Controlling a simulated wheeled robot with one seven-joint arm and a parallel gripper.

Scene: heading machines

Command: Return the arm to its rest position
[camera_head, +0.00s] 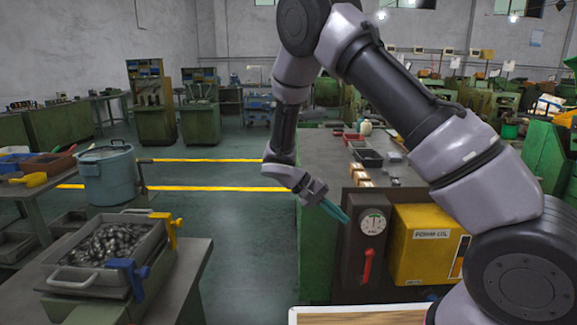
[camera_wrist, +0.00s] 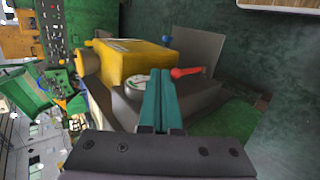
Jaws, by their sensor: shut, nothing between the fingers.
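My arm rises from the lower right in the head view, bends at the top and hangs down in the middle. My gripper (camera_head: 335,211) points down and to the right, with its teal fingers together and nothing between them. It is in front of the left edge of a dark panel with a round gauge (camera_head: 373,223) and a red lever (camera_head: 367,266). In the wrist view my gripper's fingers (camera_wrist: 161,100) are side by side. The gauge (camera_wrist: 135,85) and red lever (camera_wrist: 187,72) show beyond them. Whether the fingers touch the panel I cannot tell.
A yellow box (camera_head: 425,245) sits right of the gauge. A metal tray of dark parts (camera_head: 103,250) stands on the left table, and a blue-grey pot (camera_head: 107,175) behind it. A wooden-topped surface (camera_head: 355,315) is at the bottom. The floor (camera_head: 240,235) between the tables is clear.

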